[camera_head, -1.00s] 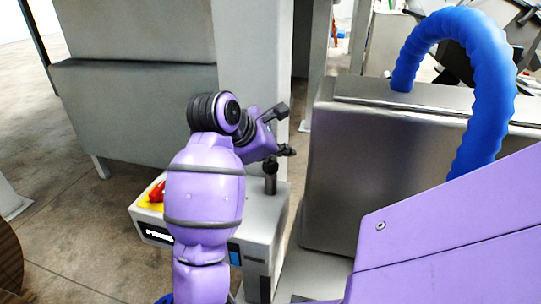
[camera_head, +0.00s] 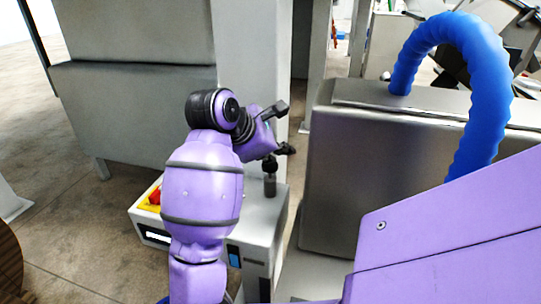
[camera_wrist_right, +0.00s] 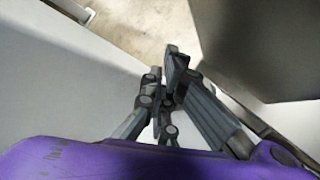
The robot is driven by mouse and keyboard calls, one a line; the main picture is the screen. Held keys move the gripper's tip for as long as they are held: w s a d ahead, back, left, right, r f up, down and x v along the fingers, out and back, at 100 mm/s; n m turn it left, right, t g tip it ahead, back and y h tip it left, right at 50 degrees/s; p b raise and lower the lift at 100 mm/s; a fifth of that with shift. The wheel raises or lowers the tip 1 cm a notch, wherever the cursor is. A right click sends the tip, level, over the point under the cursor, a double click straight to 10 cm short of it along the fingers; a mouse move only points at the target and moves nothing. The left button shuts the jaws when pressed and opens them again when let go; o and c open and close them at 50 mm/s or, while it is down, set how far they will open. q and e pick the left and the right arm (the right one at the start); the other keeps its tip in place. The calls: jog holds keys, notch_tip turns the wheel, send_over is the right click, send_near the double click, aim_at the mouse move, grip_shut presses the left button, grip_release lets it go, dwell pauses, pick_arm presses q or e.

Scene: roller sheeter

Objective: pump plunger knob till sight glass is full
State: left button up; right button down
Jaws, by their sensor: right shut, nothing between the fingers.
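The plunger knob (camera_head: 270,166) is a dark knob on a short grey upright post, on top of a pale grey box unit (camera_head: 262,222). My right gripper (camera_head: 284,148) is shut and empty, just above and beside the knob; I cannot tell whether they touch. In the right wrist view its dark fingers (camera_wrist_right: 174,72) are together with nothing between them. A narrow blue strip (camera_head: 234,256) shows on the box's front; I cannot tell whether it is the sight glass, nor any level. My left gripper is not in view.
A red button on a yellow plate (camera_head: 153,197) sits on the box's left. A steel cabinet (camera_head: 345,190) with a thick blue hose (camera_head: 485,100) stands close on the right. A large grey machine body (camera_head: 135,110) is behind. Floor is open at left.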

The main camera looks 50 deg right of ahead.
aim_at(277, 166)
jog(key=shift+r, duration=0.65)
jog(key=shift+r+p, duration=0.6)
jog(key=shift+r, duration=0.35)
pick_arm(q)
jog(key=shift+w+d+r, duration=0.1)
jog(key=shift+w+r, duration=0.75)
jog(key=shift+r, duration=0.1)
pick_arm(e)
jog(key=shift+r, duration=0.1)
